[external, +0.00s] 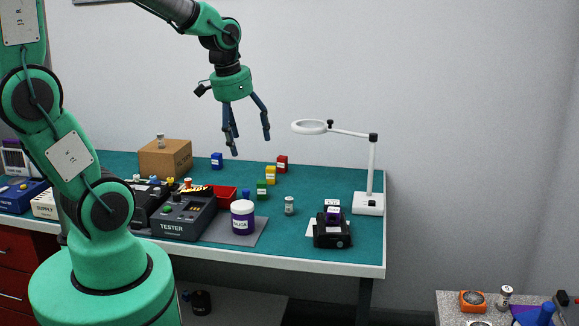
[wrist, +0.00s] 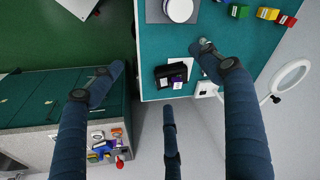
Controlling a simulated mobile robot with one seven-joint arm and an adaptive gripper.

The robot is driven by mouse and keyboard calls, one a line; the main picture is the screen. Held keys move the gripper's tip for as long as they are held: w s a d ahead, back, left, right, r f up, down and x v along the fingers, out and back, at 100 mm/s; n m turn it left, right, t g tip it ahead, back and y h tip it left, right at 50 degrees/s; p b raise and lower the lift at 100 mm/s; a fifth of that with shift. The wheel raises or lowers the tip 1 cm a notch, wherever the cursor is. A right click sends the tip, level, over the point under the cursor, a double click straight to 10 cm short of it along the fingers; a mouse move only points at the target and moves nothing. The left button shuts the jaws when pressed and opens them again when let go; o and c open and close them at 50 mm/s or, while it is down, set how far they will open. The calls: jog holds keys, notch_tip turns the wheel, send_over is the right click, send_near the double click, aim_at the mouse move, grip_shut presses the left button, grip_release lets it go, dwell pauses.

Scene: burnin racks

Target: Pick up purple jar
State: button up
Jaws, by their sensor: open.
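The purple jar (external: 242,218) has a white lid and a white label and stands upright on a grey mat on the green-topped table, right of the tester. In the wrist view its round white lid (wrist: 180,9) shows at the top edge, seen from above. My gripper (external: 240,145) is open and empty, high above the back of the table and well above the jar. In the wrist view the fingers of my gripper (wrist: 165,85) are spread wide, with nothing between them.
A tester box (external: 185,217) stands close left of the jar. A small vial (external: 289,205), a black device (external: 332,230) and a magnifier lamp (external: 370,200) stand to its right. Coloured blocks (external: 270,175) and a cardboard box (external: 165,158) are behind.

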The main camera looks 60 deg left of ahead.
jog(key=w+a+f+g, duration=0.1)
jog(key=w+a+f, duration=0.2)
jog(key=a+f, duration=0.3)
jog(key=g, duration=0.2)
send_over(242, 204)
jog(key=shift+h, duration=0.3)
notch_tip(242, 204, down, 11)
jog(key=shift+r+p, duration=0.1)
jog(key=shift+p, duration=0.25)
jog(key=shift+f+b, duration=0.7)
jog(key=shift+f, duration=3.6)
jog(key=shift+f, duration=0.1)
jog(key=shift+f+b, duration=0.6)
jog(key=shift+f, duration=1.9)
